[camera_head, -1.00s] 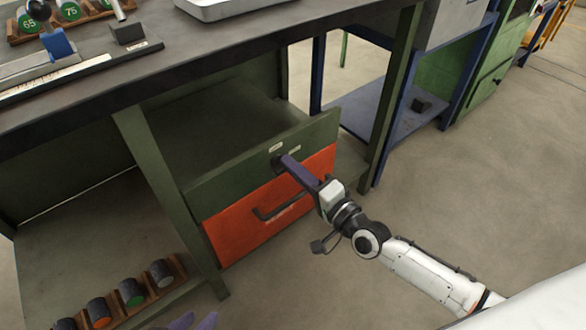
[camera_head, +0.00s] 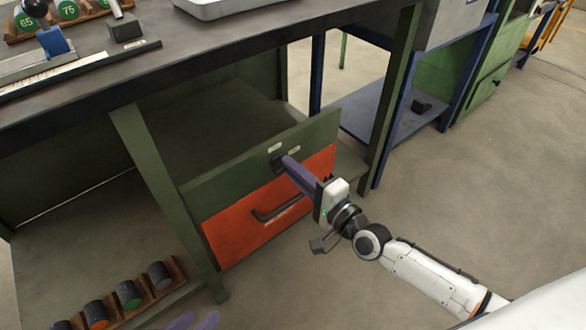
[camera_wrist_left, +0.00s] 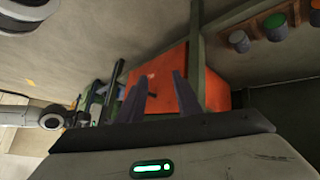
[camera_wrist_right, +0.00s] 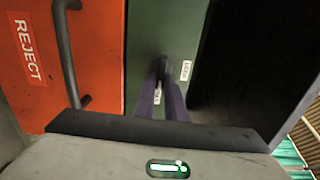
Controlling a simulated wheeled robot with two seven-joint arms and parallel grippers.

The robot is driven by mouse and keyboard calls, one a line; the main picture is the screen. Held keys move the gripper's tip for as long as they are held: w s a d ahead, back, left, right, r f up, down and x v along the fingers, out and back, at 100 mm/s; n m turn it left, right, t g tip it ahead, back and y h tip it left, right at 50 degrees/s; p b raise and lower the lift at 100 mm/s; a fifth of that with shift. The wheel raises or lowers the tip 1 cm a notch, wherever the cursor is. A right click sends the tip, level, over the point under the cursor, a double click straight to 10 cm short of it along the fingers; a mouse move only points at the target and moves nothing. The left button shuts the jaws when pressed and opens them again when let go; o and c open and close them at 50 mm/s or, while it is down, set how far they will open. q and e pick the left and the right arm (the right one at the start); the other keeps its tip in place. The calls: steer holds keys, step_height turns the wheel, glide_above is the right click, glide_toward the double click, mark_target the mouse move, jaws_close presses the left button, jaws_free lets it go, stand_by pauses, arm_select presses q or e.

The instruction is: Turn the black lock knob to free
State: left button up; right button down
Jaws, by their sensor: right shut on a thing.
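The black lock knob (camera_head: 276,163) is on the green panel above the orange drawer. In the right wrist view, the knob (camera_wrist_right: 165,62) shows at the tips of my right fingers, which partly cover it. My right gripper (camera_head: 286,161) is shut on the knob; its purple fingers reach in from the lower right. Two small pale labels flank the knob; one label (camera_wrist_right: 187,70) is clear and the other is partly behind the fingers. My left gripper (camera_wrist_left: 158,82) is open and empty, with fingers apart, low at the bottom edge of the head view (camera_head: 195,322).
The orange drawer (camera_head: 228,222) has a black bar handle (camera_head: 285,203) and a REJECT label (camera_wrist_right: 28,50). A green table leg (camera_head: 165,190) stands left of it. A rack (camera_head: 175,270) of several cylinders is at the lower left. Open floor lies at the right.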

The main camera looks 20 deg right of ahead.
steer(key=c, duration=1.8)
jaws_free()
steer(key=shift+f, duration=0.1)
arm_select(q)
steer(key=shift+w, duration=0.1)
steer(key=shift+s+a+f+y+p, duration=0.3)
steer(key=shift+a+p, duration=0.25)
steer(key=shift+p, duration=0.5)
arm_select(e)
steer(key=v, duration=1)
steer(key=shift+s, duration=0.2)
arm_select(q)
steer(key=shift+r, duration=0.1)
